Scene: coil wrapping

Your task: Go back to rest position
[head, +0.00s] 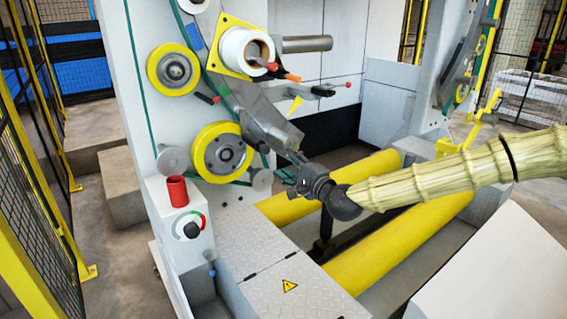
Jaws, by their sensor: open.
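My gripper (287,170) is at the end of my arm, which reaches in from the right edge. It is in front of the coil wrapping machine (140,80), close to the lower yellow wheel (222,152) and to its right. Its fingertips are small and dark in this view and overlap the machine's grey parts. I see no object between them. I cannot tell whether they touch the machine. A white roll (246,50) sits higher up on a yellow plate, above the gripper.
An upper yellow wheel (172,69) is on the panel. A red cylinder (177,190) stands on the control box (187,238) at lower left. Yellow rollers (400,243) lie below my arm. A white surface (490,270) fills the lower right. Yellow fencing (35,210) stands left.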

